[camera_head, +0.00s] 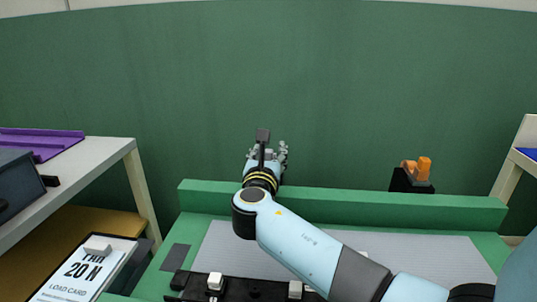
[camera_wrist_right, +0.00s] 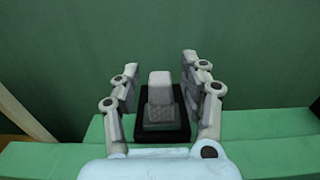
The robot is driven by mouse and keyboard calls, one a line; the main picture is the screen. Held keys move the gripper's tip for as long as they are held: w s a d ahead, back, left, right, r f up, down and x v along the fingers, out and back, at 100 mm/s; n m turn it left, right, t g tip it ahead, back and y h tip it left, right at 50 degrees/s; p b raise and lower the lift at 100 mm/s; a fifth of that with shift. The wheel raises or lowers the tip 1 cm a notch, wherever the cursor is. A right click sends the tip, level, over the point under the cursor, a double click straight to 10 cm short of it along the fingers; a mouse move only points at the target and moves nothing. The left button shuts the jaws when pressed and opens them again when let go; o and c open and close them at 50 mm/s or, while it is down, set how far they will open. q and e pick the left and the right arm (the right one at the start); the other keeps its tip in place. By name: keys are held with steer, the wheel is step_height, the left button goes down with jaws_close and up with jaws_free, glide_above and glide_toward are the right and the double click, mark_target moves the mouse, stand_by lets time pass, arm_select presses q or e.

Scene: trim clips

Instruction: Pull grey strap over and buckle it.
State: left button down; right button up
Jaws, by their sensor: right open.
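My right gripper (camera_head: 268,152) reaches toward the far green rail in the head view. In the right wrist view my right gripper (camera_wrist_right: 157,82) is open and empty, its fingers spread on either side of a grey block-shaped piece (camera_wrist_right: 159,98) that rises from a black holder (camera_wrist_right: 176,133). The fingers appear apart from the piece. I cannot tell whether it belongs to the strap; my arm seems to hide it in the head view. White clip-like blocks (camera_head: 215,282) sit on a black bar (camera_head: 255,291) at the front. My left gripper is not in view.
A green rail (camera_head: 350,205) runs along the back of the bench, with a light grey ribbed sheet (camera_head: 420,252) before it. An orange piece in a black holder (camera_head: 411,181) stands behind the rail at right. A load card (camera_head: 80,278) and shelf (camera_head: 105,152) are at left.

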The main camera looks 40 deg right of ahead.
jaws_close()
stand_by(0.3)
stand_by(0.3)
